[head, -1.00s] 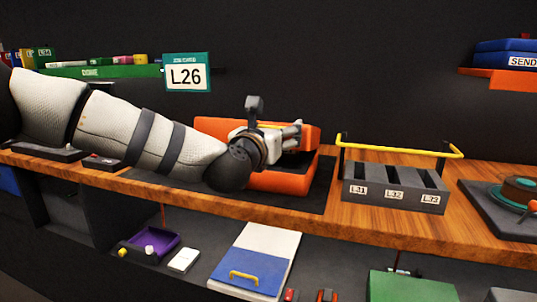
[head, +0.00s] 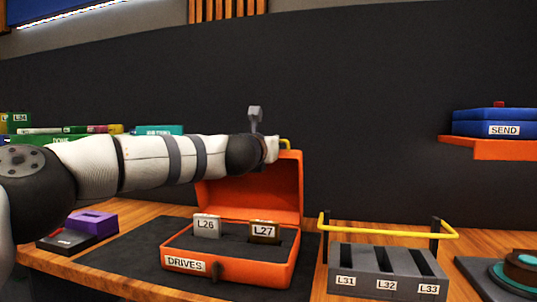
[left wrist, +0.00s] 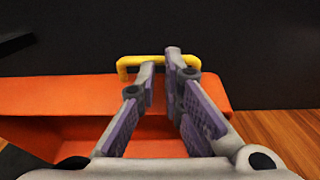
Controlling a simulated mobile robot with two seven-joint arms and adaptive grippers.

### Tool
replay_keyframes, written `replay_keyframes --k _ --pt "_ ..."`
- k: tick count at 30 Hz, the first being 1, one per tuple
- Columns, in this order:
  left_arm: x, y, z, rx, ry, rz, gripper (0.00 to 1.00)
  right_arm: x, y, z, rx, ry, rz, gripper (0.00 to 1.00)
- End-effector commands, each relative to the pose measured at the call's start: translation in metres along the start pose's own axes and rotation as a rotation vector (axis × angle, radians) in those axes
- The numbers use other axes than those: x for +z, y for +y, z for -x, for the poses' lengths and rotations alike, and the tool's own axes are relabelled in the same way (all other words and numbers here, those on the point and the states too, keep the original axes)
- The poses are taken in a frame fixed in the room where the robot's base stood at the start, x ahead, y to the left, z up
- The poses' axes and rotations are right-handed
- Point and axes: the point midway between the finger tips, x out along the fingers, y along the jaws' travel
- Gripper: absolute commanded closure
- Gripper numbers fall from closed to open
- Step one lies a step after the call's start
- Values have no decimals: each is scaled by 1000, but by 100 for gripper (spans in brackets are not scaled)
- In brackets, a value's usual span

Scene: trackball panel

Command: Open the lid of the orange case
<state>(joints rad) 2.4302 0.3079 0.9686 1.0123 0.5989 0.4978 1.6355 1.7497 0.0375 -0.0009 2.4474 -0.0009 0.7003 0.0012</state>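The orange case (head: 220,271) stands on a dark mat on the wooden shelf, with a DRIVES label on its front. Its orange lid (head: 278,184) is raised and stands about upright at the back. The lid's yellow handle (left wrist: 128,64) is at the top edge in the left wrist view. My left gripper (left wrist: 161,68) is at this handle, its fingertips overlapping the bar. A narrow gap shows between the fingers, with the bar visible in it; contact is unclear. In the head view my arm hides part of the lid and the fingers. My right gripper is not in view.
Drives L26 (head: 207,226) and L27 (head: 264,233) stand in the case. A grey slotted rack (head: 385,263) with a yellow rail (head: 385,233) is close on the right. A purple box (head: 92,223) is left. A blue SEND tray (head: 489,122) sits on an orange shelf at right.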

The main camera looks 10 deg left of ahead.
Motion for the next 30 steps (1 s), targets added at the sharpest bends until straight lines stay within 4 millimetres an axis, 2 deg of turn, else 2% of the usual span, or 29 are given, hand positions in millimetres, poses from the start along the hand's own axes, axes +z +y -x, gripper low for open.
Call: replay_keyframes --k 1,6,9,20,23,30 --pt "-4 0 -1 -1 5 2 73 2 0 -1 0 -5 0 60" --pt "-5 0 -1 -1 7 2 35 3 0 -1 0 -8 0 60" --pt "-6 0 -1 -1 8 2 17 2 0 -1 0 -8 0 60" --pt "-7 0 2 -1 10 3 17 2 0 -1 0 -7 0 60" --pt "-6 1 14 -1 11 2 17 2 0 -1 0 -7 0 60" --pt "-5 1 70 -2 8 4 17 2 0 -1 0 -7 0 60"
